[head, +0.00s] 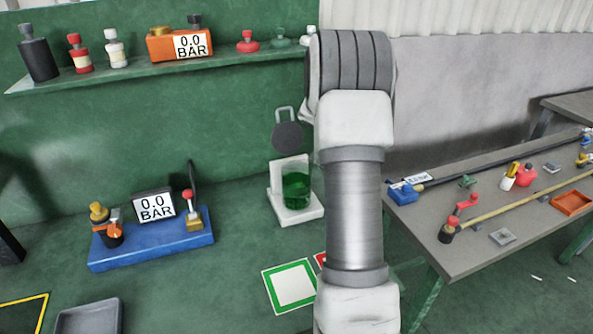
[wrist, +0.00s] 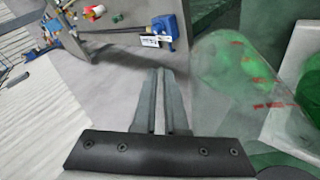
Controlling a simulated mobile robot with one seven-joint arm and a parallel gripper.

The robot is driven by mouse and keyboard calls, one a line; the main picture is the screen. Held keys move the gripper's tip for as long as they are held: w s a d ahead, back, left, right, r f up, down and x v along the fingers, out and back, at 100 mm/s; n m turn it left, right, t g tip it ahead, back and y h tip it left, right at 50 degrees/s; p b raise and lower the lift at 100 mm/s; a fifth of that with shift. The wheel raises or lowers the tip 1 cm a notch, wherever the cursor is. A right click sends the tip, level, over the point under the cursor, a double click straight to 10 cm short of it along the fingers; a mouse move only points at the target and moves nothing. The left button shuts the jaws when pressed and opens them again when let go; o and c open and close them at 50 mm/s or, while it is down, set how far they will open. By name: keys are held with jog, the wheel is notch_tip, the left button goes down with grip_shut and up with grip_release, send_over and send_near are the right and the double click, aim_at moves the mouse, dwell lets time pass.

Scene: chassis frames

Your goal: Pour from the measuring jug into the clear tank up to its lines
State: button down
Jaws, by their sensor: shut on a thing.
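The clear tank (head: 296,190) stands upright on a white stand (head: 285,217) and holds green liquid. Its green liquid and part of the white stand (wrist: 292,65) show at the right edge in the wrist view. My gripper (wrist: 160,72) is shut, its two fingers close together. The see-through measuring jug (wrist: 240,75), with red marks, is tilted beside the fingers in the wrist view. The grip point on it is not clear, and green shows through it. In the head view my arm hides the gripper.
A dark disc (head: 288,136) with a pale loop shows above the tank. A blue base (head: 150,245) with a gauge stands left. A green-bordered square (head: 291,286) lies in front. A grey table (head: 480,215) with fittings stands right. A shelf (head: 150,75) runs along the back.

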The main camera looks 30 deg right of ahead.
dwell(0.3)
jog(key=s+d+f+m+t+y+p, duration=0.1)
jog(key=d+f+t+y+p, duration=0.1)
jog(key=f+p, duration=0.3)
jog(key=s+d+f+t+y+p, duration=0.2)
jog(key=f+y+p, duration=0.2)
jog(key=f, duration=0.3)
jog(key=shift+d+m+y+p, duration=0.3)
jog(key=shift+m+p, duration=0.1)
jog(key=shift+p, duration=0.25)
dwell(1.8)
notch_tip(320, 180, up, 5)
jog(key=p, duration=0.2)
jog(key=shift+p, duration=0.3)
jog(key=shift+s, duration=0.15)
